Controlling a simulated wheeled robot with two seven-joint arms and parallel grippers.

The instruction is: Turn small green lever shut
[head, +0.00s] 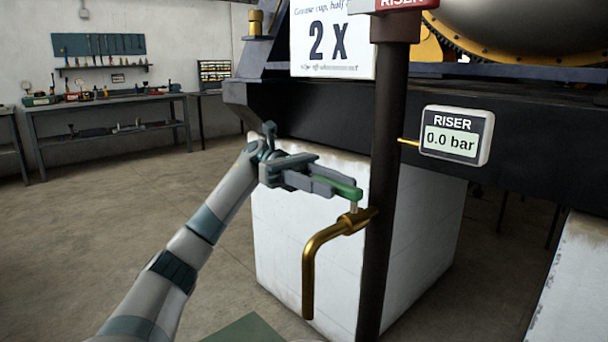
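The small green lever (350,192) sits on top of a brass tap (350,222) with a down-bent spout. The tap comes off the left side of the dark vertical riser pipe (385,150). The lever points left, away from the pipe. My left gripper (331,182) reaches in from the left, with its fingers at the lever's outer part. A finger hides part of the lever; I cannot tell whether the fingers press on it. My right gripper is not in view.
A gauge marked RISER (456,136) reads 0.0 bar, right of the pipe. A white block (285,240) stands behind the tap. A white "2 X" sign (333,40) hangs above the gripper. A workbench (105,100) stands far left; the floor between is clear.

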